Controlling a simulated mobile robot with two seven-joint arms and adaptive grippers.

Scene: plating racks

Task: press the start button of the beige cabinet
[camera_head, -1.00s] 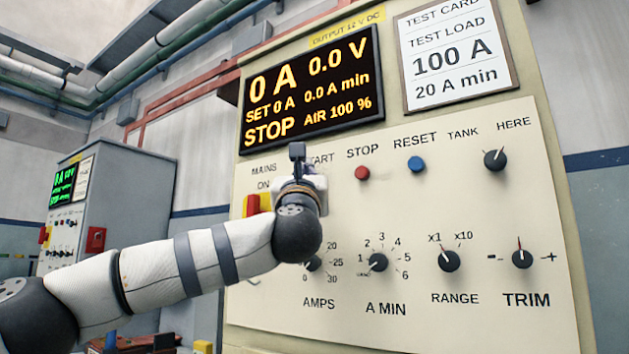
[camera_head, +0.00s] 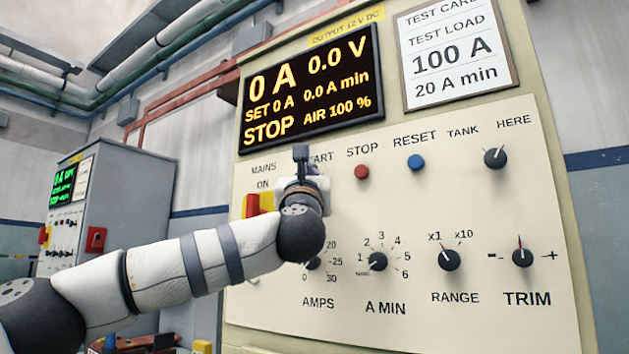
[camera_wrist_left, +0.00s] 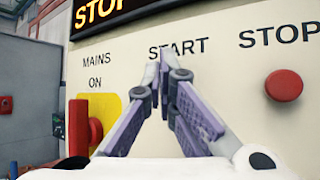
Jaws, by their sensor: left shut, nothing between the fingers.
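The beige cabinet (camera_head: 480,205) fills the middle and right of the head view. Its display (camera_head: 310,88) reads 0 A, 0.0 V and STOP. My left gripper (camera_wrist_left: 163,62) is shut and empty, its fingertips meeting just under the START label (camera_wrist_left: 180,48) in the wrist view. The start button is hidden behind the fingers and, in the head view, behind my wrist. I cannot tell whether the tips touch the panel. The red stop button (camera_head: 362,172) shows to the right, also in the wrist view (camera_wrist_left: 284,85). My right gripper is out of view.
The red mains switch (camera_wrist_left: 80,127) on its yellow plate is close left of the fingers. The blue reset button (camera_head: 416,163) and several knobs, such as the range knob (camera_head: 448,260), sit right and below. A grey cabinet (camera_head: 130,200) stands at the left.

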